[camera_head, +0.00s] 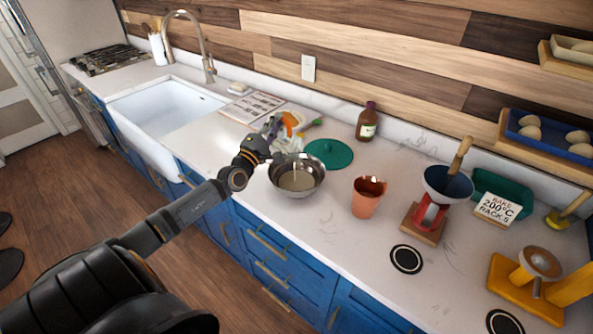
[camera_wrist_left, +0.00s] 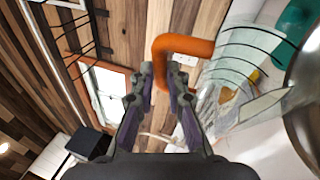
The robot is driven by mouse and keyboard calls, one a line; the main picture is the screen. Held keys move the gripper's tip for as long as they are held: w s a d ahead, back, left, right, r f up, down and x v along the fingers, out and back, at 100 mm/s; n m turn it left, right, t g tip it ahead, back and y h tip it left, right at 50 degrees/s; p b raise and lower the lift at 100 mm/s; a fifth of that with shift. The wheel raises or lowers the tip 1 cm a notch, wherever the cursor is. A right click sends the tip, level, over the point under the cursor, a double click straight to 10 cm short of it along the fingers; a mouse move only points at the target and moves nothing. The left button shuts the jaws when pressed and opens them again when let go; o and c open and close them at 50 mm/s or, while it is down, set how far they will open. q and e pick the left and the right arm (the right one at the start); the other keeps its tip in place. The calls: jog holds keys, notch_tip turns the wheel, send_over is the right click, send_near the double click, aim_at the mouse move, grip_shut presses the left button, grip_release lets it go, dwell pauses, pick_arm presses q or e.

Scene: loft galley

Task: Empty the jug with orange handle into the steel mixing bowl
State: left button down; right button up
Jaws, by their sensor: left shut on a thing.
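The clear jug (camera_head: 287,145) is tilted over the left rim of the steel mixing bowl (camera_head: 310,187). My left gripper (camera_head: 274,126) is shut on its orange handle. In the left wrist view the gripper (camera_wrist_left: 163,82) has its fingers around the orange handle (camera_wrist_left: 172,45). There the clear jug (camera_wrist_left: 235,75) has ringed walls and its mouth faces the steel bowl (camera_wrist_left: 308,90) at the right edge. A thin pale streak shows above the bowl's inside, and pale contents lie in the bowl. How much is left in the jug is hard to tell. My right gripper is out of view.
A green disc (camera_head: 340,157) and a brown bottle (camera_head: 366,125) stand behind the bowl. A copper cup (camera_head: 366,201) is right of it, then a red stand with a blue bowl (camera_head: 440,190). The sink (camera_head: 165,117) is at the left.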

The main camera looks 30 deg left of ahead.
pick_arm(q)
jog(key=shift+s+d+r, duration=0.15)
jog(key=shift+s+d, duration=0.05)
jog(key=shift+d, duration=0.05)
jog(key=a+n+p, duration=0.1)
jog(key=w+a+r+n+g+y+p, duration=0.1)
jog(key=shift+a+r, duration=0.1)
jog(key=shift+a, duration=0.3)
jog(key=a+f+n, duration=0.1)
jog(key=w+a+f+n+g, duration=0.1)
jog(key=a+f, duration=0.1)
jog(key=shift+w+a+f+n, duration=0.15)
jog(key=shift+w+f+n, duration=0.1)
jog(key=shift+w+n, duration=0.15)
jog(key=shift+a, duration=0.15)
jog(key=w+a+f+n+g+h, duration=0.1)
jog(key=a+f+n, duration=0.1)
jog(key=f+n, duration=0.1)
jog(key=w+a+f+n+g+h+b, duration=0.1)
jog(key=a+f+n+g, duration=0.1)
jog(key=a+f+n, duration=0.1)
jog(key=w+a+f+n+g+b, duration=0.1)
jog(key=a+f+n+g, duration=0.1)
jog(key=f, duration=0.3)
jog(key=shift+w+a+f+n+h, duration=0.1)
jog(key=shift+w+a+n+h, duration=0.1)
jog(key=shift+a+n+h, duration=0.35)
jog(key=shift+a+f+g+b, duration=0.2)
jog(key=shift+f+g+b, duration=0.15)
jog(key=shift+b, duration=0.3)
